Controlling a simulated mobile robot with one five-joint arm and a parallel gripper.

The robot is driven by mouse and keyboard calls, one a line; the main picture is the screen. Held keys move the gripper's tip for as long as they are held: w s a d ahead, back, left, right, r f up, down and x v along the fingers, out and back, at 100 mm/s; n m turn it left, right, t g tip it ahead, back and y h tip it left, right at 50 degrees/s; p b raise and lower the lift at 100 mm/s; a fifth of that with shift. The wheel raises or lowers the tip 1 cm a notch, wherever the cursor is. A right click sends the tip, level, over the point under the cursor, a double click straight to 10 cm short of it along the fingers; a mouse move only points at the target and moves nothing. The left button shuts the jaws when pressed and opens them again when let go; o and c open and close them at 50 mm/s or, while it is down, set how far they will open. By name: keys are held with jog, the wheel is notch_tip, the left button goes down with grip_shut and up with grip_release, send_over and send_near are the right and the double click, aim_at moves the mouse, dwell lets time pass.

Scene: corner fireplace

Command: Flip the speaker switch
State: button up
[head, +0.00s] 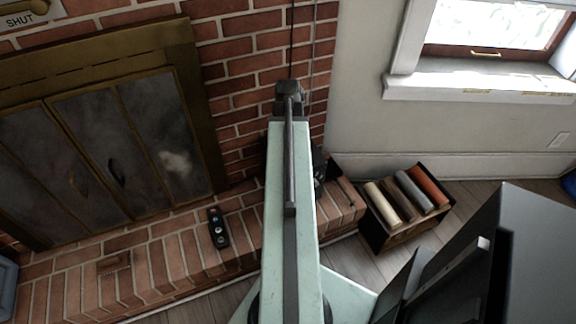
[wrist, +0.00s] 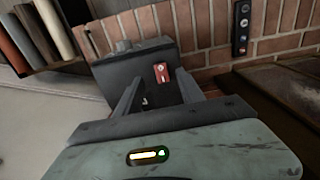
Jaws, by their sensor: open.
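The speaker (wrist: 112,72) is a dark grey box against the brick in the wrist view. A small red switch with a pale mark (wrist: 162,73) shows on its near side. My gripper (wrist: 160,85) is open, with its two fingers apart and pointing toward the speaker. The red switch appears between the fingers in the picture; I cannot tell whether either finger touches it. In the head view a dark object, probably the speaker (head: 319,163), stands on the brick hearth, mostly hidden behind my arm. My gripper is not clearly visible there.
A black strip with round buttons (head: 218,227) lies on the brick hearth (head: 180,258), left of my arm. A dark crate of rolls (head: 378,232) stands on the floor at right. The brass-framed fireplace (head: 207,110) is at left, a window sill (head: 470,84) at upper right.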

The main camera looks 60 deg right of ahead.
notch_tip(320, 180, down, 7)
jog(key=b, duration=0.6)
jog(key=shift+r, duration=0.1)
grip_shut()
